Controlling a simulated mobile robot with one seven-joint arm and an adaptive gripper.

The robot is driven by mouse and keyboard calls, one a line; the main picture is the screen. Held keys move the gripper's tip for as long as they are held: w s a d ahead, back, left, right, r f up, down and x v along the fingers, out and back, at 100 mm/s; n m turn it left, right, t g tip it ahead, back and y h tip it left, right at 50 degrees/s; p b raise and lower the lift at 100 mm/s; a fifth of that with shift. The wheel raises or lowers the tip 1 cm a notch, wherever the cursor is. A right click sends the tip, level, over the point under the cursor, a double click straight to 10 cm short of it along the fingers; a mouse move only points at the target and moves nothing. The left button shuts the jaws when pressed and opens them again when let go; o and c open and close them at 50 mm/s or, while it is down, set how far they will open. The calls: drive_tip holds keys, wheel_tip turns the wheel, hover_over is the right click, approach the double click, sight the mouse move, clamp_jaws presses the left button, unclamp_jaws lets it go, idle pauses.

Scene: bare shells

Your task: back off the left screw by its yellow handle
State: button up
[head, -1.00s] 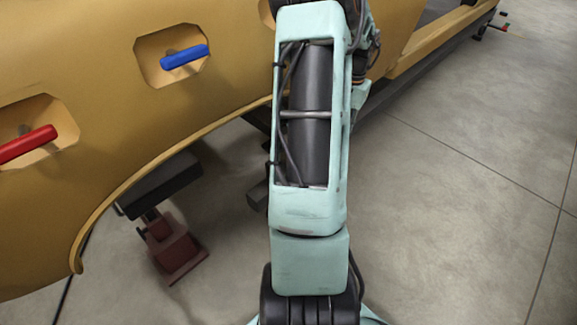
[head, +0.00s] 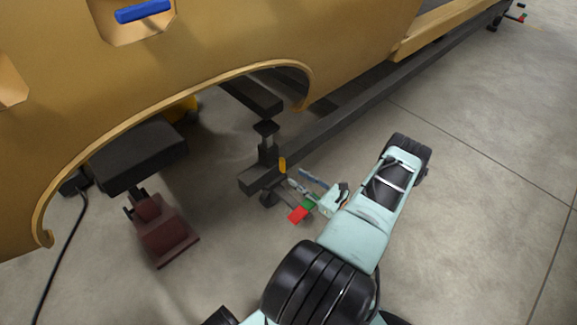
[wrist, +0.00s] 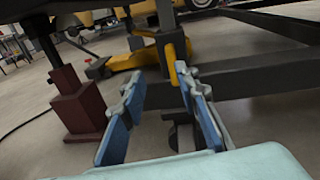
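The yellow handle (head: 282,165) is a small upright bar beside the dark screw post (head: 266,145) at the end of the dark frame rail. In the wrist view the yellow handle (wrist: 171,62) stands upright between and just beyond my fingertips. My gripper (head: 301,180) is low near the floor, right of the handle. In the wrist view my gripper (wrist: 161,82) is open, its two blue-padded fingers apart with nothing held. I cannot tell whether the right fingertip touches the handle.
The tan shell (head: 200,60) with its curved cutout overhangs from the left. A dark red stand (head: 165,235) is left of the rail. A yellow base (wrist: 130,62) is behind the handle. Floor at right is clear.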

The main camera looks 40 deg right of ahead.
sight(285, 165)
drive_tip(key=shift+m+t+h, duration=0.3)
drive_tip(key=shift+m+h, duration=0.5)
drive_tip(key=shift+h, duration=0.1)
drive_tip(key=w+b, duration=0.1)
drive_tip(key=w, duration=0.6)
drive_tip(key=w+f+b, duration=0.1)
drive_tip(key=w, duration=0.2)
drive_tip(key=shift+w+d+b, duration=0.1)
drive_tip(key=shift+w+b, duration=0.05)
drive_tip(key=shift+b, duration=0.2)
drive_tip(key=shift+c, duration=0.6)
clamp_jaws()
